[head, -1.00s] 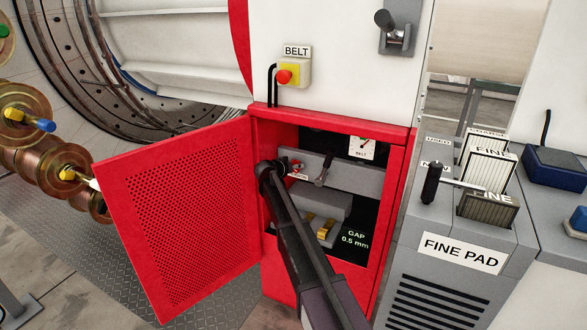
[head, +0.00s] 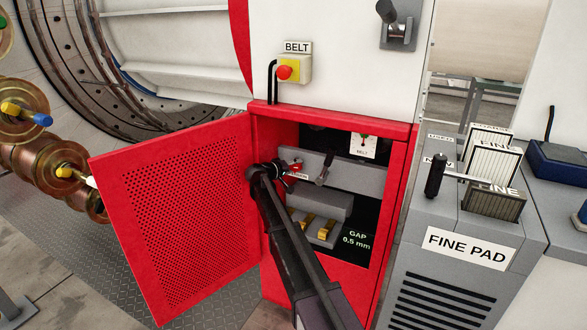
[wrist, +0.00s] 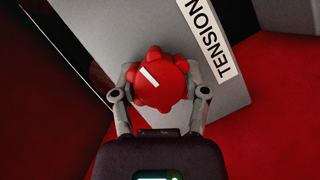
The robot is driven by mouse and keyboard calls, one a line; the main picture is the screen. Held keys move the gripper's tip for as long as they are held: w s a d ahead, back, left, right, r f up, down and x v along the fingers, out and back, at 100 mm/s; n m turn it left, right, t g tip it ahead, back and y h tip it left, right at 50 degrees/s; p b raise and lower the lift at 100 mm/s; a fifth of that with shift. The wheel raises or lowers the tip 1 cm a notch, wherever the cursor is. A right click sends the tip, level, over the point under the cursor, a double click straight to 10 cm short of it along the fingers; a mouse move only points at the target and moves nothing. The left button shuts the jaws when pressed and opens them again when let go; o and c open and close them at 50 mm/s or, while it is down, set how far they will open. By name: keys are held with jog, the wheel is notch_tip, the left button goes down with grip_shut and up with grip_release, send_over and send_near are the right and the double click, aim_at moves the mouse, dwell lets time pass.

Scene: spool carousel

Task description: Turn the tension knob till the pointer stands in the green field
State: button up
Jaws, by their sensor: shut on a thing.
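The red lobed tension knob (wrist: 158,79) with a white line on its face sits on a grey panel beside the TENSION label (wrist: 209,48) in the wrist view. My gripper (wrist: 161,84) has one finger on each side of the knob and is shut on it. In the head view my gripper (head: 287,171) reaches into the open red cabinet, and the knob (head: 297,167) shows partly behind it.
The perforated red door (head: 180,215) stands open left of my arm. A dark lever (head: 325,168) sits close right of the knob. Yellow parts (head: 318,228) lie below in the cabinet. The FINE PAD unit (head: 465,247) stands to the right.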

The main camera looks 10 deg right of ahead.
jog(key=shift+w, duration=0.2)
jog(key=o, duration=1.1)
jog(key=shift+o, duration=0.2)
jog(key=shift+s, duration=0.1)
